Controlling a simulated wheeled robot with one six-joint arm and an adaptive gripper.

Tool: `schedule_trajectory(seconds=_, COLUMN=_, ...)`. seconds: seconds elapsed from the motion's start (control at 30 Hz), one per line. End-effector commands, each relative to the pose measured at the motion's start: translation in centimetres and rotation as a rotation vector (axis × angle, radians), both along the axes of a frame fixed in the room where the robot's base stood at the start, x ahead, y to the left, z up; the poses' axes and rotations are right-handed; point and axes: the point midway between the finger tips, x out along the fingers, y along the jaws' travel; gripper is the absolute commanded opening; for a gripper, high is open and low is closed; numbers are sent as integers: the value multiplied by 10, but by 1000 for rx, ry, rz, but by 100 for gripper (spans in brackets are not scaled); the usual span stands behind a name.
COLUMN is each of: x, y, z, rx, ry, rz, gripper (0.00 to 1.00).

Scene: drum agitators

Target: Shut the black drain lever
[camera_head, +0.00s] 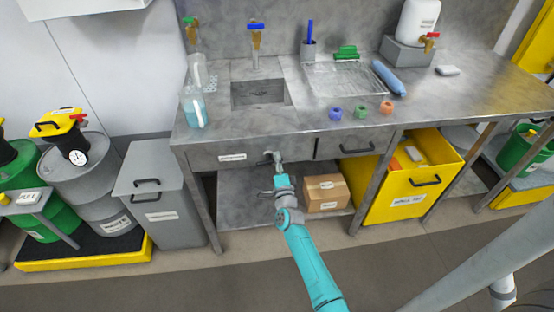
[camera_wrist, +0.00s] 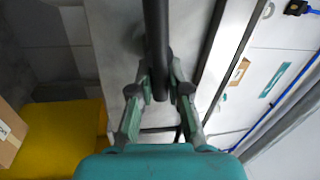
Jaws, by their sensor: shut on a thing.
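A black bar (camera_wrist: 156,40), which I take to be the drain lever, runs down from the top edge of the wrist view against a grey metal face. My gripper (camera_wrist: 159,88) has a finger on each side of its lower end and is shut on it. In the head view my gripper (camera_head: 277,163) is at the front panel of the steel bench (camera_head: 205,157), below the sink (camera_head: 258,93) and right of a white label. The lever is too small and covered by my gripper to make out there.
A drawer with a black handle (camera_head: 357,149) is just right of my gripper. A cardboard box (camera_head: 327,193) sits on the lower shelf, with a yellow bin (camera_head: 412,195) farther right. A grey bin (camera_head: 160,205) stands left of the bench. The floor in front is clear.

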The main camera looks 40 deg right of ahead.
Motion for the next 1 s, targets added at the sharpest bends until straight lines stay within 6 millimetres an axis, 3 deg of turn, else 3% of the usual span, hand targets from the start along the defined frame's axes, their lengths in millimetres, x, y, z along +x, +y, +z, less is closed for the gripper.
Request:
schedule_trajectory(seconds=0.33, x=0, y=-1, z=-4, rx=107, ry=-73, rz=-1, gripper=0)
schedule_trajectory(seconds=0.87, x=0, y=-1, z=-5, rx=125, ry=-83, rz=-1, gripper=0)
schedule_trajectory(seconds=0.9, x=-1, y=-1, z=-5, rx=125, ry=-82, rz=-1, gripper=26)
schedule_trajectory(seconds=0.97, x=-1, y=-1, z=-5, rx=125, ry=-82, rz=-1, gripper=41)
schedule_trajectory(seconds=1.0, x=-1, y=-1, z=-5, rx=125, ry=-83, rz=-1, gripper=42)
